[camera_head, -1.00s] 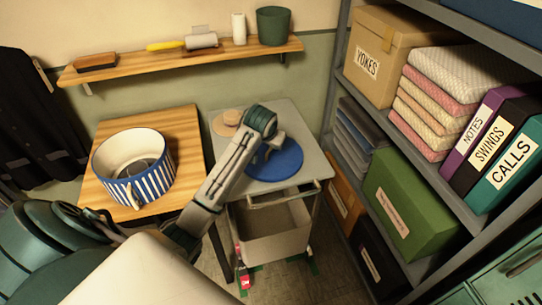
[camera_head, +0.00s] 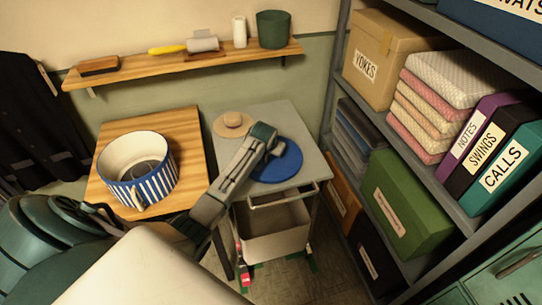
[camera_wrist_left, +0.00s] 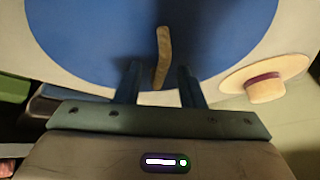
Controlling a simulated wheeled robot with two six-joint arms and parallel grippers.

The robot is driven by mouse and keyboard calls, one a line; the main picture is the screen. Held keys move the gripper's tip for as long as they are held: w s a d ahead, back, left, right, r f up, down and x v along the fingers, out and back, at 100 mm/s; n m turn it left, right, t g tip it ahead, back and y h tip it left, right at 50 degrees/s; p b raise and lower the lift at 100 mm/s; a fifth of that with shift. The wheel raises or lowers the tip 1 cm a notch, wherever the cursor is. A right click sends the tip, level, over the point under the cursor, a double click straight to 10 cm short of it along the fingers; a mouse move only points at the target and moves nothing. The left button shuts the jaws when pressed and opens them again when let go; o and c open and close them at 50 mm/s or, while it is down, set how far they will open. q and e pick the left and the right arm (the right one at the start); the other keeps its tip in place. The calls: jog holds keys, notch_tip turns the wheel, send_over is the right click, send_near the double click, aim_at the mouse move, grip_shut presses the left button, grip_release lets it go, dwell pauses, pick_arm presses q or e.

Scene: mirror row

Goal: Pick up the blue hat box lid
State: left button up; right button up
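The blue hat box lid (camera_head: 287,166) lies flat on the grey cart top (camera_head: 289,118). In the left wrist view the lid (camera_wrist_left: 80,40) fills the upper part, with a curved tan handle (camera_wrist_left: 163,50) standing out at its middle. My left gripper (camera_head: 272,153) is over the lid. In the wrist view its fingers (camera_wrist_left: 159,84) are apart, with the handle's near end between them and clear space on both sides. The striped blue and white hat box (camera_head: 158,186) stands open on the wooden table to the left. My right gripper is not in view.
A straw hat (camera_head: 233,122) lies on the cart near the lid and shows in the wrist view (camera_wrist_left: 265,83). A shelf rack with boxes, including a green box (camera_head: 405,205), stands close on the right. A wooden wall shelf (camera_head: 190,66) is behind.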

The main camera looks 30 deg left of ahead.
pick_arm(q)
grip_shut()
jog(key=shift+r, duration=0.1)
dwell(0.3)
